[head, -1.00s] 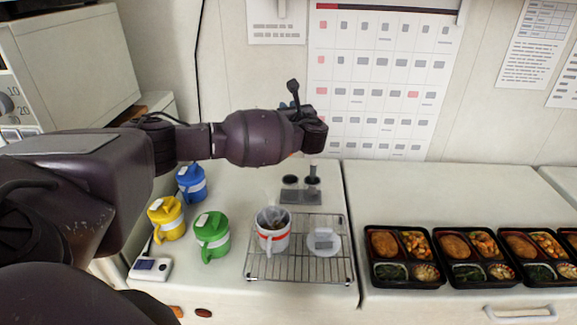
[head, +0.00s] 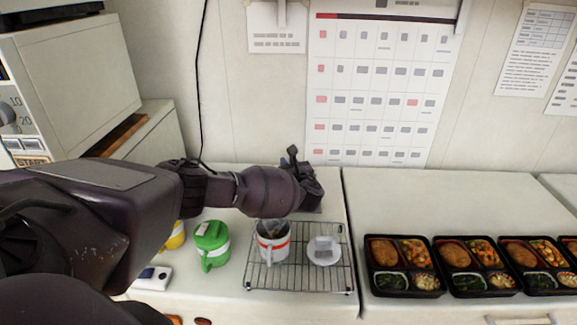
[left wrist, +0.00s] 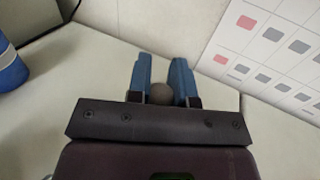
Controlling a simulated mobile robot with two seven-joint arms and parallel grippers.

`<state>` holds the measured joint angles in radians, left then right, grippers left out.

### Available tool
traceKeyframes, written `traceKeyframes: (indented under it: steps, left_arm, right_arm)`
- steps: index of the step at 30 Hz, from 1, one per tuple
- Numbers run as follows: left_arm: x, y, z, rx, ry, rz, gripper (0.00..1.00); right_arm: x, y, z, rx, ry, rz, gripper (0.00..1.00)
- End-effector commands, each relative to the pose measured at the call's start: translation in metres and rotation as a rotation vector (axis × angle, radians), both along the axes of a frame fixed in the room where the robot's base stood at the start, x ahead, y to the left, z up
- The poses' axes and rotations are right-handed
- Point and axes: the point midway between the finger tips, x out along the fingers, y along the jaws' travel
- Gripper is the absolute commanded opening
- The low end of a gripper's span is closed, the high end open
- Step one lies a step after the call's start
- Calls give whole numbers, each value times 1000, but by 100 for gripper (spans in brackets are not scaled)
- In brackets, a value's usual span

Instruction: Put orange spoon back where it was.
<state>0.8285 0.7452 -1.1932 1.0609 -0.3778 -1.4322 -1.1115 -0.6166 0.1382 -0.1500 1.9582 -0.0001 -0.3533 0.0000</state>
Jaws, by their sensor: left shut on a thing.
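My left gripper (head: 305,190) is at the back of the left counter, behind the wire rack. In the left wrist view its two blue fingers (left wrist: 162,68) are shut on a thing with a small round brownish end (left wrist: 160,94). I take this to be the orange spoon, though its orange colour and the rest of it are hidden. The dark holder with round openings, seen earlier at this spot, is almost wholly hidden behind the gripper. My right gripper is out of view.
A white mug with a red band (head: 267,250) and a round white lid (head: 323,252) are on the wire rack (head: 297,281). A green mug (head: 211,243) stands left of it. Several filled bento trays (head: 404,290) line the right counter. A wall calendar (head: 380,90) hangs behind.

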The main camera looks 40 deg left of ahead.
Motion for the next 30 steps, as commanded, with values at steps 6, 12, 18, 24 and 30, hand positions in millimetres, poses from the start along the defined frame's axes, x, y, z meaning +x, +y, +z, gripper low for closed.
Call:
traceKeyframes:
  steps: [6, 12, 18, 24, 30]
  left_arm:
    - [0, 0, -6, 0, -1, 0, 0]
    - [0, 0, -8, 0, 0, 0, 0]
    - [0, 0, -8, 0, 0, 0, 43]
    - [0, 0, -8, 0, 0, 0, 46]
    - [-1, -2, -6, 0, 0, -1, 46]
  right_arm:
    - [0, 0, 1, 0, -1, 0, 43]
    - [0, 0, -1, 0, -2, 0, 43]
    - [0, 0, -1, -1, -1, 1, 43]
    - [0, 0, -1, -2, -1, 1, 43]
    - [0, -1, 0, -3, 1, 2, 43]
